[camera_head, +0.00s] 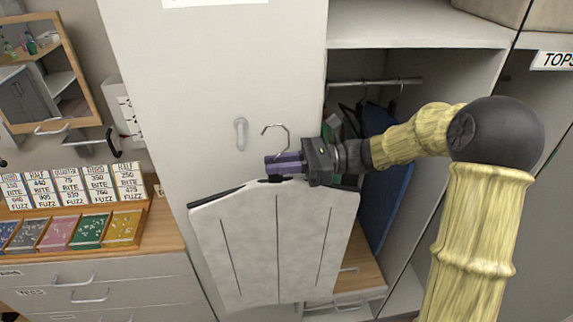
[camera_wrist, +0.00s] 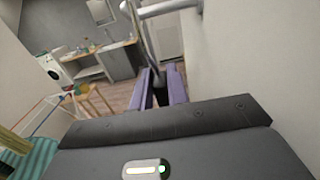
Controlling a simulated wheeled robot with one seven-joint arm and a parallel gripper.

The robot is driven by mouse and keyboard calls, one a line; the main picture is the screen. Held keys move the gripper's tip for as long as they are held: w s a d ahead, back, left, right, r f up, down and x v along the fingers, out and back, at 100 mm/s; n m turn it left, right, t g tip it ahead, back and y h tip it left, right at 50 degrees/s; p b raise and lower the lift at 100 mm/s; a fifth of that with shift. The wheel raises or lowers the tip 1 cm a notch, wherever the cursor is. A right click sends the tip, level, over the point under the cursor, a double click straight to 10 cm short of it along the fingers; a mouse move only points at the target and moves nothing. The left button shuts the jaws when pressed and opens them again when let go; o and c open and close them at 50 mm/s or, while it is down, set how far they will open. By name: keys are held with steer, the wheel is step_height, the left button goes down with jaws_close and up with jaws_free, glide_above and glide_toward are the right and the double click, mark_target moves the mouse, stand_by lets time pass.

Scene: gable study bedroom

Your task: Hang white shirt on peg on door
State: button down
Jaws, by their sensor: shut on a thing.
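The white shirt (camera_head: 275,240) hangs from a dark hanger (camera_head: 216,195) in front of the pale door. My gripper (camera_head: 278,163) is shut on the hanger's neck, just below its wire hook (camera_head: 283,130). The hook stands upright and free above my purple fingers. A pale peg or handle (camera_head: 240,133) is on the door (camera_head: 200,80), left of the hook and at about its height; they look apart. In the wrist view my gripper (camera_wrist: 158,90) has the hook wire (camera_wrist: 143,35) rising between its fingers, near a pale bar (camera_wrist: 170,8).
An open wardrobe (camera_head: 420,35) at right holds a rail (camera_head: 375,83) with dark and blue clothes (camera_head: 385,190). Drawers and a wooden counter (camera_head: 160,235) with labelled sample trays stand at left. A mirror (camera_head: 40,75) hangs above.

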mark_target(250, 185)
steer(key=shift+s+a, duration=0.3)
steer(key=shift+a, duration=0.25)
steer(key=shift+b+x, duration=0.75)
steer(key=shift+x, duration=0.75)
steer(key=shift+b+x, duration=0.45)
steer(key=shift+x, duration=0.5)
steer(key=shift+a+f+b, duration=0.1)
steer(key=shift+f+b, duration=0.25)
steer(key=shift+f, duration=0.5)
